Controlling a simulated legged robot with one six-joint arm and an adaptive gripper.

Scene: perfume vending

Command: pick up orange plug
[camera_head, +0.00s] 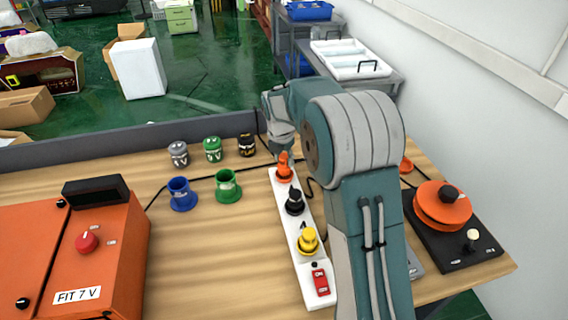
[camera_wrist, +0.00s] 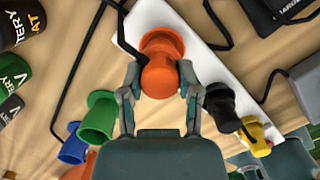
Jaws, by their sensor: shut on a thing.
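The orange plug (camera_head: 284,167) stands at the far end of the white power strip (camera_head: 306,270) in the head view. In the wrist view the orange plug (camera_wrist: 160,70) sits between the two fingers of my gripper (camera_wrist: 158,80), which is shut on it from both sides. The plug is still over the strip's end; whether it is seated in the socket I cannot tell. In the head view my arm hides most of my gripper (camera_head: 284,150).
A black plug (camera_head: 295,202), a yellow plug (camera_head: 308,241) and a red switch (camera_head: 320,281) are on the strip. Blue (camera_head: 181,194) and green (camera_head: 227,187) holders and several batteries stand left. An orange box (camera_head: 110,260) is at front left. A black-based orange device (camera_head: 442,205) is at right.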

